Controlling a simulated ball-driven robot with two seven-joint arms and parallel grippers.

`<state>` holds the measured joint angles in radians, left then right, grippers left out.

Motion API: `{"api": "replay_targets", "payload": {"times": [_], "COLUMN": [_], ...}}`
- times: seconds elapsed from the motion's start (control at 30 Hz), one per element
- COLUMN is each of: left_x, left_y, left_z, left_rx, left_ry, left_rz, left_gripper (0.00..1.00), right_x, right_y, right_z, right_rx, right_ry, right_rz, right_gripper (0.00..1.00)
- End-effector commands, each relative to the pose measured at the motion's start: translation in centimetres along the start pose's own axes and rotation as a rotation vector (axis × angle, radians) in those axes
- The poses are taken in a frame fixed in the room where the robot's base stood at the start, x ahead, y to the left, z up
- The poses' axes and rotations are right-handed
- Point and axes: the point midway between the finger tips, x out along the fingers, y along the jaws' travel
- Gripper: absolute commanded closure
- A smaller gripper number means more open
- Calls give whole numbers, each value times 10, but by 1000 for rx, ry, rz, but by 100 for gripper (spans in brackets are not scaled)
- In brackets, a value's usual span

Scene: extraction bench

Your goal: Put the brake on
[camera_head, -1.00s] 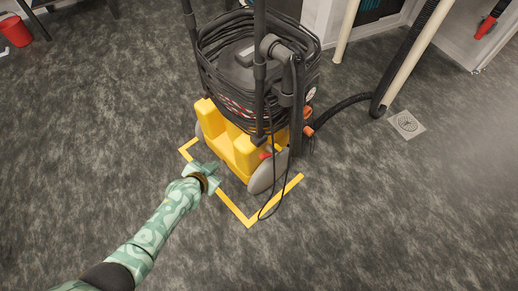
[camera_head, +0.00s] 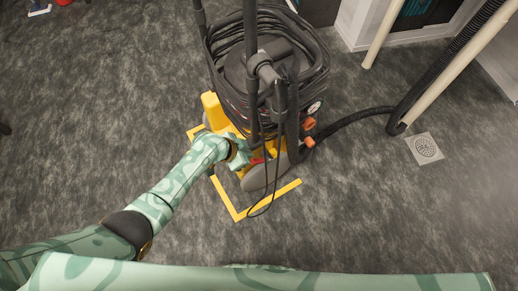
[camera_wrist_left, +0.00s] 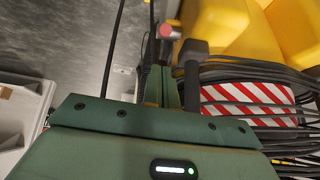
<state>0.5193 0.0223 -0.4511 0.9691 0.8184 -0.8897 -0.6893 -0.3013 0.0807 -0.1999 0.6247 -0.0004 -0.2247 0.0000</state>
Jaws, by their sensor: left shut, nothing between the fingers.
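The wheeled machine has a yellow base (camera_head: 211,108) and a dark body wrapped in black cable (camera_head: 285,25). It stands within yellow floor markings. A small red part (camera_head: 257,161), probably the brake, sits low beside the grey wheel (camera_head: 263,177). In the left wrist view a red-tipped lever (camera_wrist_left: 170,32) shows just beyond my fingers, with a dark knob (camera_wrist_left: 194,47) beside it. My left gripper (camera_head: 242,157) is shut and empty, close to the red part; I cannot tell whether they touch. My right gripper is not in view.
A black hose (camera_head: 350,124) runs from the machine to the right. A floor drain (camera_head: 426,149) lies right of it. Yellow tape (camera_head: 237,212) marks the floor in front. A thin cable hangs near the wheel.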

Motion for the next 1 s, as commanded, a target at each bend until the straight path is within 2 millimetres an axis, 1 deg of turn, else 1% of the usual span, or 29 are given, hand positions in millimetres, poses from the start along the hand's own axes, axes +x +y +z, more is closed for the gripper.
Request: {"api": "replay_targets", "payload": {"times": [0.03,0.13,0.3,0.4,0.5,0.67,1.0], "left_x": [11,29,63,79,89,96,95], "left_y": [2,2,3,2,2,1,0], "left_z": [4,6,8,7,6,3,2], "left_rx": [-3,-5,-6,-6,-5,-4,-2], "left_ry": [-3,-3,-5,-4,-3,-2,0], "left_rz": [5,6,8,6,5,1,-1], "left_gripper": [100,100,100,100,100,100,100], "right_x": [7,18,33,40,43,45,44], "right_y": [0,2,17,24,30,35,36], "right_z": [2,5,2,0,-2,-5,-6], "right_rx": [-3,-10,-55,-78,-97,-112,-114], "right_ry": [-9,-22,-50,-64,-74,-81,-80], "right_rz": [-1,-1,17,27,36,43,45], "right_gripper": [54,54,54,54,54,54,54]}}
